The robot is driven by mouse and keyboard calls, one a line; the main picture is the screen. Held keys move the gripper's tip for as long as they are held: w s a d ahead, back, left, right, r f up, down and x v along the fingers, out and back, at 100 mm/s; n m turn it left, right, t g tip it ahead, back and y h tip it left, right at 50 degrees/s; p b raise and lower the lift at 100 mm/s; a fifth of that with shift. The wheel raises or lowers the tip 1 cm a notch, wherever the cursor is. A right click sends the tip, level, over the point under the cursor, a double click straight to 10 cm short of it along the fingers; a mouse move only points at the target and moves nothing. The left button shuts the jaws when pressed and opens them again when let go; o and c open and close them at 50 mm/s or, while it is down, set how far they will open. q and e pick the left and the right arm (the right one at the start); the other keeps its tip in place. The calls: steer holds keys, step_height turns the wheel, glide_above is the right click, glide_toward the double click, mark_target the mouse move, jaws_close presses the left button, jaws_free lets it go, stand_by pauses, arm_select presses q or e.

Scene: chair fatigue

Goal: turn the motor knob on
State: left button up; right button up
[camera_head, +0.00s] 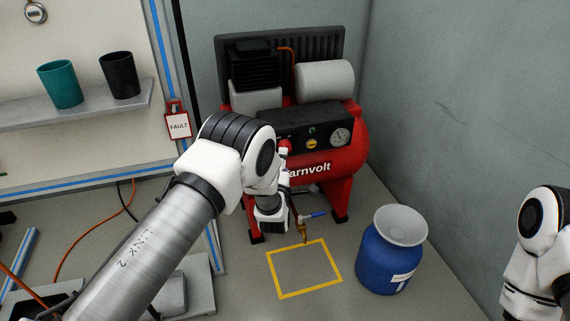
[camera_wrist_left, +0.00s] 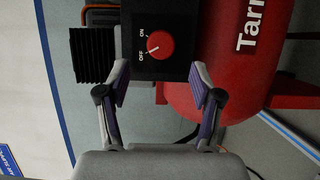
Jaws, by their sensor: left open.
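The motor knob (camera_wrist_left: 159,45) is a round red dial on a black panel, with OFF and ON printed beside it. In the left wrist view its white mark points toward OFF. My left gripper (camera_wrist_left: 159,76) is open, with one finger on each side of the space just below the knob in that view. The fingers do not appear closed on the knob. The knob sits on the red Tarnvolt compressor (camera_head: 345,165), which stands by the back wall in the head view. There my left arm hides most of the gripper. My right gripper is out of view.
A blue drum (camera_head: 385,265) with a grey top stands right of a yellow floor square (camera_head: 281,295). A brass valve with a blue handle (camera_head: 316,214) is below the compressor. A shelf (camera_head: 80,112) with two cups and a red FAULT tag (camera_head: 178,125) are at left.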

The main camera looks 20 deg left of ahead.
arm_select(q)
steer(key=b+x, duration=0.2)
steer(key=x, duration=0.4)
steer(key=c, duration=1.1)
steer(key=shift+c, duration=0.2)
steer(key=shift+w+d+r+m+g+y+p, duration=0.1)
steer(key=shift+m+g+y+p, duration=0.15)
steer(key=shift+m+g+p, duration=0.85)
steer(key=shift+r+m+g+y+p, duration=0.1)
steer(key=shift+m+g+y+p, duration=0.25)
steer(key=shift+m+p, duration=1.35)
steer(key=shift+w+d+r+m+g+y+p, duration=0.15)
steer(key=shift+m+g+p, duration=0.6)
steer(key=shift+m, duration=1.25)
steer(key=shift+s+f, duration=0.1)
steer(key=shift+a, duration=0.1)
